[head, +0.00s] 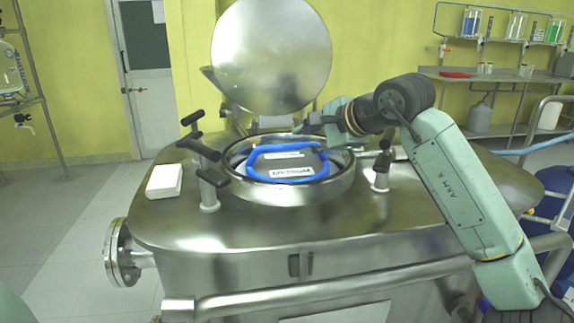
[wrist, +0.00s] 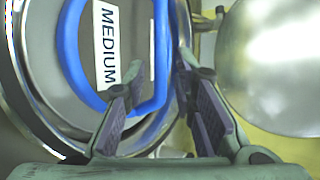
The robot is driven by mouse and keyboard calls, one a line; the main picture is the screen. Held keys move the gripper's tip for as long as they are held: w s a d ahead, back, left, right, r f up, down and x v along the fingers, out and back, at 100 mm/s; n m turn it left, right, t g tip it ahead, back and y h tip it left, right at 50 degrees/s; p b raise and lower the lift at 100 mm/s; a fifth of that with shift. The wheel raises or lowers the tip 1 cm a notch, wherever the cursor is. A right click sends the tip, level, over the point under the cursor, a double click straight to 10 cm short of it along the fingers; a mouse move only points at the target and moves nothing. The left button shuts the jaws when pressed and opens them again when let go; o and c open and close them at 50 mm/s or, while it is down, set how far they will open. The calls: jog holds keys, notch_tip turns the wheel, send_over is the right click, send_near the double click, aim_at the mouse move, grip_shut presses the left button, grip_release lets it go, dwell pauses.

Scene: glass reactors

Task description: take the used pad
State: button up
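A white block-shaped pad (head: 164,181) lies flat on the left of the steel vessel top; I cannot tell whether it is the used pad. A blue rounded loop (head: 262,175) lies within the round steel opening (head: 236,186), around labels, one reading MEDIUM (head: 291,172). My gripper (head: 299,129) is over the far side of the opening, away from the white pad. In the wrist view my gripper (wrist: 161,72) is open, its two fingers apart. One side of the blue loop (wrist: 162,45) shows between the fingertips; I cannot tell whether they touch.
The round lid (head: 270,55) stands raised behind the opening. Black-handled clamps (head: 198,148) (head: 381,165) stand on both sides of it. The vessel top's front is clear. A bench (head: 480,76) with a red item is at the back right.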

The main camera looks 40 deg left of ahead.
aim_at(293, 144)
jog(key=shift+w+p+x, duration=0.15)
jog(key=shift+x, duration=1.4)
jog(key=shift+w+p+x, duration=0.1)
jog(key=shift+p+x, duration=0.05)
jog(key=shift+x, duration=1.4)
jog(key=shift+r, duration=0.1)
jog(key=shift+c, duration=0.5)
grip_shut()
jog(key=shift+r, duration=0.1)
